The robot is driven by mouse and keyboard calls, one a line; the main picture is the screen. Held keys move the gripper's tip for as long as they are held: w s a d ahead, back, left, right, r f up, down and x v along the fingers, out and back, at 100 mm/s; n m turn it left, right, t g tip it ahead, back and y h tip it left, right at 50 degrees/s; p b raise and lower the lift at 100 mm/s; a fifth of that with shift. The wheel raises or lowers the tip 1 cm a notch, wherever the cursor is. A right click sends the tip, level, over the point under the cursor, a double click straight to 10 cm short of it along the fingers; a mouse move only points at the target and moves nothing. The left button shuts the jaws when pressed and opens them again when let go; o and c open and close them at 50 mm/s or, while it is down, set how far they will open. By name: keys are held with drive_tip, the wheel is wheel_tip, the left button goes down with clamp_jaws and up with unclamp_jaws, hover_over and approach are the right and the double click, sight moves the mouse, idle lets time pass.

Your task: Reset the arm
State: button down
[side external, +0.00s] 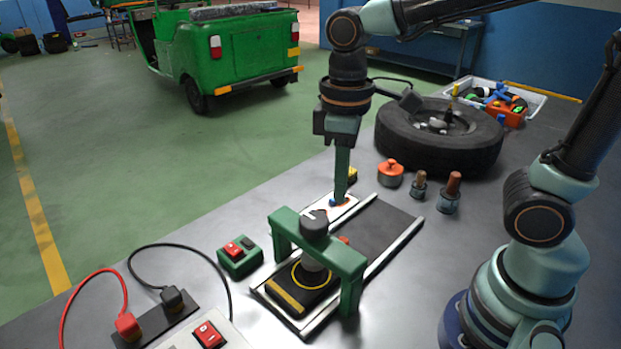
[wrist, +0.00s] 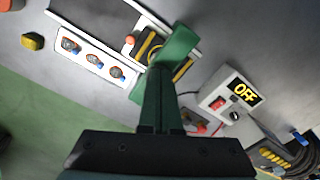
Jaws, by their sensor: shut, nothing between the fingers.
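My gripper (side external: 339,192) points straight down in the side external view, its long green fingers closed together and empty. The tips are above or near a white panel (side external: 348,207) behind the green gantry; contact cannot be told. In the wrist view the closed fingers (wrist: 160,75) reach up to the gantry (wrist: 183,42) in the picture. The white panel (wrist: 78,45) there carries three blue-and-orange fittings. The green gantry (side external: 350,262) spans a railed track, with a dark block with yellow markings (side external: 287,297) under it.
A green switch box (side external: 239,262) and a socket strip (side external: 158,318) with red and black cables lie left. A tyre (side external: 438,152), an orange-topped pot (side external: 390,174) and a parts tray (side external: 535,98) stand behind. A green rickshaw (side external: 250,55) stands on the floor.

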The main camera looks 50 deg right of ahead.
drive_tip(key=d+r+m+t, duration=0.3)
drive_tip(key=d+m+t, duration=0.2)
drive_tip(key=d, duration=0.4)
drive_tip(key=shift+w+m+t, duration=0.3)
drive_tip(key=shift+w+m, duration=0.1)
drive_tip(key=shift+m, duration=0.1)
